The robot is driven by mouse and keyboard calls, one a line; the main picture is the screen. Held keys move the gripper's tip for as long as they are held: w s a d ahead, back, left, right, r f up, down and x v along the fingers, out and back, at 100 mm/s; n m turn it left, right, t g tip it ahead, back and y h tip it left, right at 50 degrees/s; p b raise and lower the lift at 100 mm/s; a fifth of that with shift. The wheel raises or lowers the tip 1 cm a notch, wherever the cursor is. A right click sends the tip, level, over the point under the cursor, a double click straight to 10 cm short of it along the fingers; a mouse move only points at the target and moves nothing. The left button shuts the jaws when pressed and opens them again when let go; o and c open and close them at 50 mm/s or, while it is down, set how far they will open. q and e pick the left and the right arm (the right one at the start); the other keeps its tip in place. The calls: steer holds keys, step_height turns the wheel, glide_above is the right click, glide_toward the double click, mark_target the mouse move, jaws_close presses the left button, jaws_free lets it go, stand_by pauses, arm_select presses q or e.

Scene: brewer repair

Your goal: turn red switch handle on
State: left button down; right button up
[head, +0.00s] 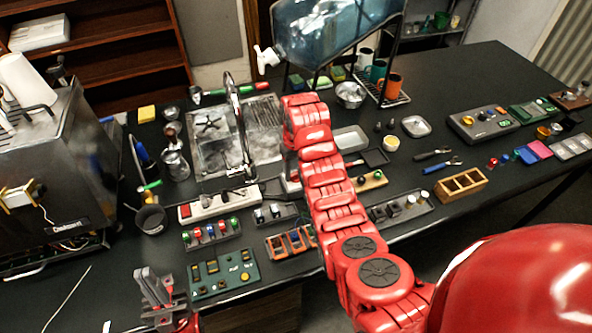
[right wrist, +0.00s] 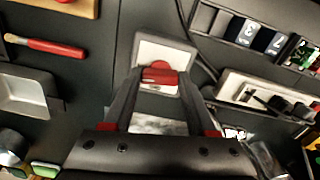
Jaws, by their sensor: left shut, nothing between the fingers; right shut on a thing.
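In the head view my right arm hides the gripper and the handle. Only a pale edge, perhaps the switch base, shows beside the arm. My left gripper (head: 160,287) is shut and empty at the front left, over the table's edge near the green button board (head: 223,273).
A white power strip (head: 217,204) and a row of colored switches (head: 211,233) lie left of my right arm. A sink (head: 213,143) is behind them, and a steel coffee machine (head: 55,165) stands at the left. A wooden box (head: 461,187) lies to the right.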

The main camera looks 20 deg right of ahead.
steer(key=shift+m, duration=0.9)
steer(key=o, duration=1.4)
steer(key=shift+c, duration=0.2)
steer(key=shift+r, duration=0.15)
step_height(320, 180, up, 9)
steer(key=p, duration=0.7)
step_height(320, 180, up, 6)
steer(key=r, duration=0.1)
glide_above(295, 173)
steer(key=shift+d+r, duration=0.15)
steer(key=shift+r, duration=0.45)
